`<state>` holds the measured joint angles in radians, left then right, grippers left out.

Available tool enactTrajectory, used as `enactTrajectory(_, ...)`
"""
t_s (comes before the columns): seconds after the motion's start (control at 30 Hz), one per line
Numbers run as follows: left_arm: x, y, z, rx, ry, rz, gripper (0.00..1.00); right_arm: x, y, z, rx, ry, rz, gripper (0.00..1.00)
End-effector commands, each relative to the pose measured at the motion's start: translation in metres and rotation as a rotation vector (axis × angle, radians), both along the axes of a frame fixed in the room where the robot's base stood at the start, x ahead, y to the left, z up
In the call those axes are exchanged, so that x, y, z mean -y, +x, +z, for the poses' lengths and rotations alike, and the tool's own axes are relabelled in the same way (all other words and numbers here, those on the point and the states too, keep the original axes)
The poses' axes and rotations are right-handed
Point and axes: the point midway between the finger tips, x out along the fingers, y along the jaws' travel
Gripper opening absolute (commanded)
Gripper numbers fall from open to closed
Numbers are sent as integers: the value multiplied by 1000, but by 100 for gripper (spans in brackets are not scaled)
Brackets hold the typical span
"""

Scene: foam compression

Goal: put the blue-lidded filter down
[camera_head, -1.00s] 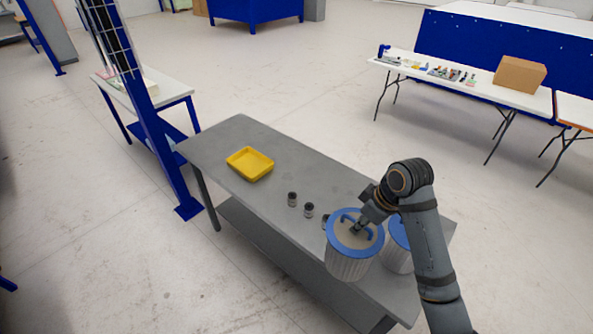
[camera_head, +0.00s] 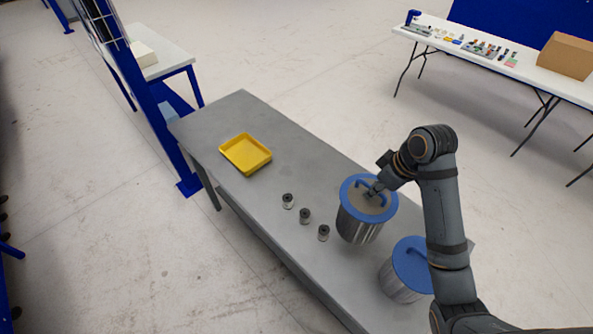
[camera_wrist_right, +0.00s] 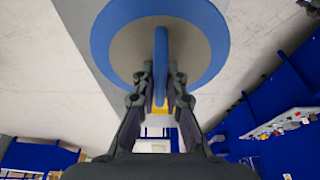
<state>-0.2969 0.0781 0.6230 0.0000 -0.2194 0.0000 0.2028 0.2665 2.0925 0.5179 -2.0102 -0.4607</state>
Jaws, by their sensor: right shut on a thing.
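The blue-lidded filter (camera_head: 360,226) is a ribbed metallic canister with a blue-rimmed lid and a blue loop handle. It is upright over the middle of the grey table (camera_head: 330,291); whether its base touches the tabletop I cannot tell. My right gripper (camera_head: 372,192) is shut on its handle from above. In the right wrist view the fingers (camera_wrist_right: 160,88) sit on both sides of the blue handle (camera_wrist_right: 161,60), over the lid (camera_wrist_right: 212,40). A second blue-lidded filter (camera_head: 400,287) stands nearer the table's right end, partly behind my arm. My left gripper is not in view.
Three small dark-topped cylinders (camera_head: 304,216) stand in a row just left of the held filter. A yellow tray (camera_head: 246,154) lies toward the table's far left end. The tabletop behind the cylinders is clear. A blue post (camera_head: 160,120) rises beside the table's left end.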

Motion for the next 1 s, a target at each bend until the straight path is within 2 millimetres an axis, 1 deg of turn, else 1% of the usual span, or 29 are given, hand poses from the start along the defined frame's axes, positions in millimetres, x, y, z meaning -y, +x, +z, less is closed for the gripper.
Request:
enactTrajectory(0.1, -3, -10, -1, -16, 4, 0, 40, 0, 0, 1, 2, 0, 1, 0)
enactTrajectory(0.2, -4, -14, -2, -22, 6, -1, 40, 0, 0, -2, 1, 1, 0, 0)
enactTrajectory(0.27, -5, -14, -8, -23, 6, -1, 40, 0, 0, -11, 1, 1, 0, 0)
enactTrajectory(0.37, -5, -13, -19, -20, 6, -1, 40, 0, -1, -33, -2, 0, -1, 0)
enactTrajectory(0.4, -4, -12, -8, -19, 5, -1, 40, 0, -1, -34, -4, 2, -1, 0)
enactTrajectory(0.47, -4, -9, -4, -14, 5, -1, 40, 0, -1, -44, -5, 1, -1, 0)
enactTrajectory(0.5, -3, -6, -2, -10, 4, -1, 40, 0, -1, -51, -4, 1, 0, 0)
enactTrajectory(0.57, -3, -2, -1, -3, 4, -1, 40, -1, 0, -57, -1, 2, 0, 0)
enactTrajectory(0.67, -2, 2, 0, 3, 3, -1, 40, 0, 1, -62, 2, 1, 0, 0)
enactTrajectory(0.77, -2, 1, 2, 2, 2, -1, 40, 0, 0, -68, -2, 0, -1, 0)
enactTrajectory(0.9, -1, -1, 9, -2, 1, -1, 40, 0, -1, -89, -2, 1, -1, 0)
enactTrajectory(1.0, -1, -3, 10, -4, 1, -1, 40, 0, 0, -98, 1, 1, 0, 0)
